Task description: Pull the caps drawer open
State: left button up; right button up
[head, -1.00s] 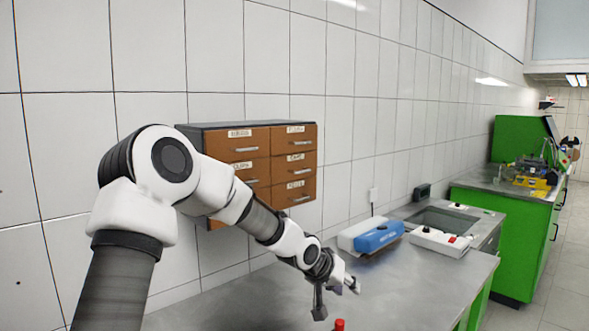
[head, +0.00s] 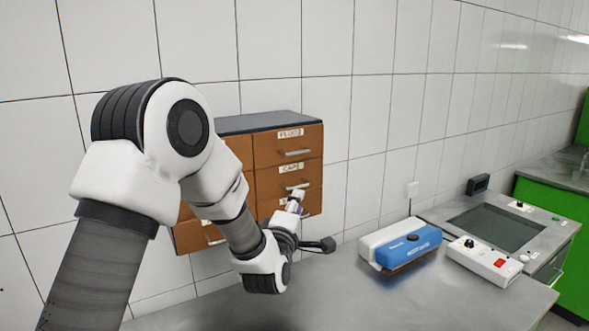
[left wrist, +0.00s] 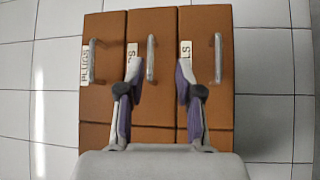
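The caps drawer (head: 268,184) is the middle one in the right column of a brown wall cabinet, with its label and bar handle (head: 297,186). It looks shut, flush with its neighbours. In the left wrist view, which is turned sideways, the caps drawer (left wrist: 152,110) is in the middle and its handle (left wrist: 151,58) is upright. My left gripper (head: 297,202) is in front of the cabinet's right column. In the left wrist view its fingers (left wrist: 157,78) are apart, one each side of the caps handle, with nothing between their pads. Whether the tips reach the handle is unclear. My right gripper is not in view.
The plugs drawer (head: 272,149) is above, and another drawer (left wrist: 207,110) lies on the other side. Below is a grey bench (head: 350,300) with a blue and white box (head: 405,248) and a white switch box (head: 482,259). The bench in front is mostly clear.

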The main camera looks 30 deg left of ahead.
aim_at(300, 187)
pick_arm(q)
jog(key=p+x, duration=0.1)
jog(key=x, duration=0.1)
jog(key=p+x, duration=0.1)
jog(key=x, duration=0.1)
jog(key=r+p+x, duration=0.1)
jog(key=p+x, duration=0.1)
jog(key=shift+w+a, duration=0.2)
jog(key=shift+r, duration=0.1)
jog(key=shift+s+a+r, duration=0.15)
jog(key=shift+s, duration=0.15)
jog(key=shift+w, duration=0.1)
grip_shut()
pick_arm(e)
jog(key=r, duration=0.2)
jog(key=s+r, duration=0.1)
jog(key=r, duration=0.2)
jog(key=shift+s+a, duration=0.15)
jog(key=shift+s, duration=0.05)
